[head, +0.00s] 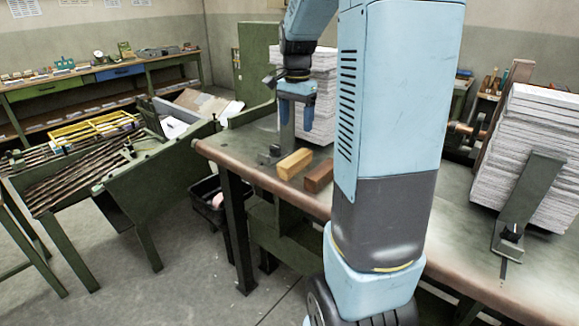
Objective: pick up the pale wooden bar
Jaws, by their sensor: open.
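The pale wooden bar (294,163) lies on the worktable (245,139) near its front edge, left of my arm. A darker brown wooden bar (319,176) lies just to its right, with a narrow gap between them. My gripper (295,124) points down above and behind the pale bar. Its two blue fingers are apart, with nothing seen held between them. A grey metal bracket behind the fingers makes the depth hard to judge. My arm covers the middle of the table and whatever lies behind it.
A paper stack (318,90) stands behind the gripper. A larger paper stack (530,150) leans at right, with a metal stop (527,205) before it. A green metal bracket base (270,154) sits left of the pale bar. A black bin (208,198) stands on the floor below.

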